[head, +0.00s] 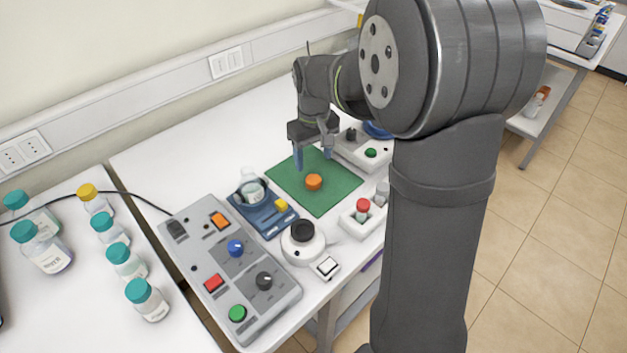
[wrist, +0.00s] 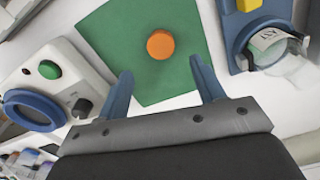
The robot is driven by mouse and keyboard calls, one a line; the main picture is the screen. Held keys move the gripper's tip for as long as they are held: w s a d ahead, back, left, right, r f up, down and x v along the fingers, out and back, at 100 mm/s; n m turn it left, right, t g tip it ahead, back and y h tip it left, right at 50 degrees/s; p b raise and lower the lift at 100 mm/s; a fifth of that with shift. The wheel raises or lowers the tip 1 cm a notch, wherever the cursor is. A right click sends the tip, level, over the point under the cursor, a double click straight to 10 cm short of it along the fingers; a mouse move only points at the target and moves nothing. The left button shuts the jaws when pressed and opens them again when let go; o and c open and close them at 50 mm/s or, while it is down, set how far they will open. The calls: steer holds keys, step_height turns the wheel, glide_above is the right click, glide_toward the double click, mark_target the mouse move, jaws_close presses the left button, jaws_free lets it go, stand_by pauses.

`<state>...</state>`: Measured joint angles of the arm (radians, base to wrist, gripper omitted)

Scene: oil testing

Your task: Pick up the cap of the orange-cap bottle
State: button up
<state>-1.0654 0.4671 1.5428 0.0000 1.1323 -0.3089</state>
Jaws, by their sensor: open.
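The orange cap (head: 313,182) lies on a green mat (head: 335,196) on the white table, and it also shows in the wrist view (wrist: 161,45). A clear bottle without a visible cap (head: 252,189) stands in a blue holder (head: 243,211); it shows at the right of the wrist view (wrist: 272,48). My gripper (head: 314,160) is open and empty above the back part of the mat. In the wrist view its two blue fingers (wrist: 163,85) are spread apart, with the cap beyond the fingertips and roughly midway between them.
A grey control box (head: 230,270) with coloured knobs stands front left. A round white device (head: 302,243) and a red-button box (head: 362,216) sit near the mat. A white device with a green button (head: 370,153) is behind right. Several capped bottles (head: 127,262) stand at left.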

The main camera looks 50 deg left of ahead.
mark_target(313, 178)
steer(key=shift+s+f, duration=0.1)
steer(key=shift+f, duration=3.25)
steer(key=c, duration=1)
